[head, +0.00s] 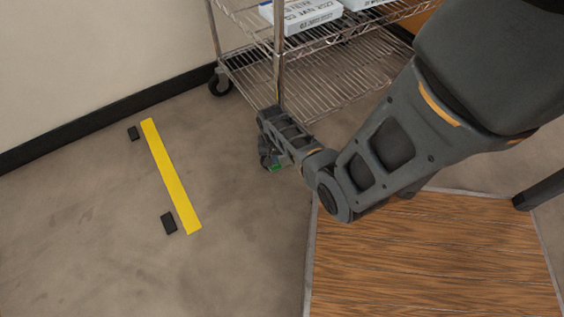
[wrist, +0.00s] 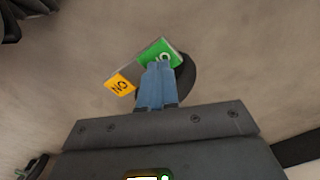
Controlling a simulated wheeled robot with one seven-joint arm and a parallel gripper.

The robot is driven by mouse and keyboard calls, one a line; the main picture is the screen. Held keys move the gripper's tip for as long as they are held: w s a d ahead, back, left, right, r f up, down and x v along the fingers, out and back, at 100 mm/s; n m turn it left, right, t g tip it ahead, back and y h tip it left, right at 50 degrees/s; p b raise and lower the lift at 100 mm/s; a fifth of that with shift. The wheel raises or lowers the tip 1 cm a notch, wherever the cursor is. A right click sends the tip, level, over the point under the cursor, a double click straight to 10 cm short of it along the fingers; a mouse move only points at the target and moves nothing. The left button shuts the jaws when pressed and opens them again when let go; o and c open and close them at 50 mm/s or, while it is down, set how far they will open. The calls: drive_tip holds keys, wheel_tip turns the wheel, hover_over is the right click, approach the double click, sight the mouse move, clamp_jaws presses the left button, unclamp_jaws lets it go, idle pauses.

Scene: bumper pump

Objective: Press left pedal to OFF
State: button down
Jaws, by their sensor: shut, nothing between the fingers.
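A pedal shows in the wrist view, with a green plate (wrist: 153,52) at one end and an orange plate (wrist: 120,85) at the other. The orange plate reads ON, upside down. A round letter shows on the green plate; my fingers hide the rest of its marking. A dark round base (wrist: 188,75) lies behind the pedal. My gripper (wrist: 160,68) has its blue fingers together and empty, overlapping the lower edge of the green plate; I cannot tell whether they touch it. In the head view, the green plate (head: 276,168) is a small patch by my gripper, the rest hidden.
A wire shelf cart (head: 320,80) with white boxes (head: 302,14) stands close behind my gripper. A yellow strip (head: 170,175) and two black blocks (head: 168,223) lie on the floor at left. A wood-topped surface (head: 430,250) is at lower right. Floor at lower left is clear.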

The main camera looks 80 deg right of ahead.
drive_tip(key=shift+f+b, duration=0.4)
drive_tip(key=shift+f, duration=0.2)
idle(0.3)
wheel_tip(320, 180, up, 7)
drive_tip(key=p, duration=0.7)
drive_tip(key=shift+r, duration=0.1)
drive_tip(key=shift+a, duration=0.1)
idle(0.5)
